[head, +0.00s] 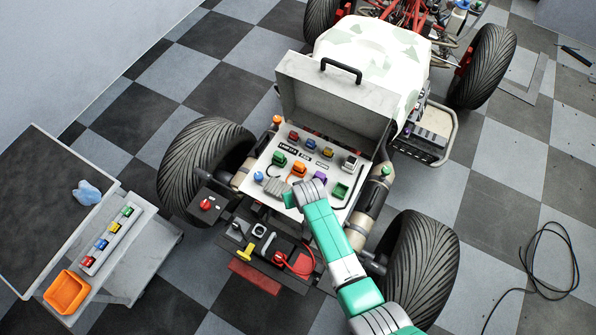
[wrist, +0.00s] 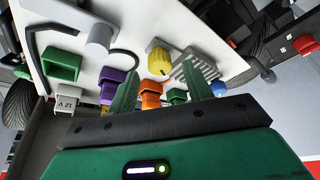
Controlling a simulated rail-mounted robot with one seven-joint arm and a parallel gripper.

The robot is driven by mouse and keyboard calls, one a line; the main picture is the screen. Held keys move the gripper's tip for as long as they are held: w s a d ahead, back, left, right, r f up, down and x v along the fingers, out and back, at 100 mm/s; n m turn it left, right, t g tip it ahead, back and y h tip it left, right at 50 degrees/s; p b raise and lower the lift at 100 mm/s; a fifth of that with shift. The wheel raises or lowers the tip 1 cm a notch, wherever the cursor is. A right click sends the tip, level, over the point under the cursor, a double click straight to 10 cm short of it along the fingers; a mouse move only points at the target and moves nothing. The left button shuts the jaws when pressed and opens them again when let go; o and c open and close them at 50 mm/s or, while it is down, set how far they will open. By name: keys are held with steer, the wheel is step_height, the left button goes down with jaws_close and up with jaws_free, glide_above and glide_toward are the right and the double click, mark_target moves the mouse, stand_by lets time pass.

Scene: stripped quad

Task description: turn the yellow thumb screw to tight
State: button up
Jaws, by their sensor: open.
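The yellow thumb screw (wrist: 160,58) is a ribbed knob on the white panel (wrist: 215,30). In the wrist view it shows between the two green fingers of my gripper (wrist: 160,72), seemingly just beyond their tips. My gripper is open and nothing is held. I cannot tell whether a finger touches the screw. In the head view my gripper (head: 298,196) is at the near edge of the panel, and my arm hides the screw there.
Close around the screw are a grey finned block (wrist: 202,72), an orange part (wrist: 151,92), a purple part (wrist: 112,80) and a grey cylinder (wrist: 100,38). A raised lid (head: 335,105) stands behind the panel. A trolley (head: 50,215) stands at left.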

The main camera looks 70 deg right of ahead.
steer(key=p+v, duration=0.1)
steer(key=v, duration=0.5)
steer(key=shift+f, duration=0.1)
stand_by(0.3)
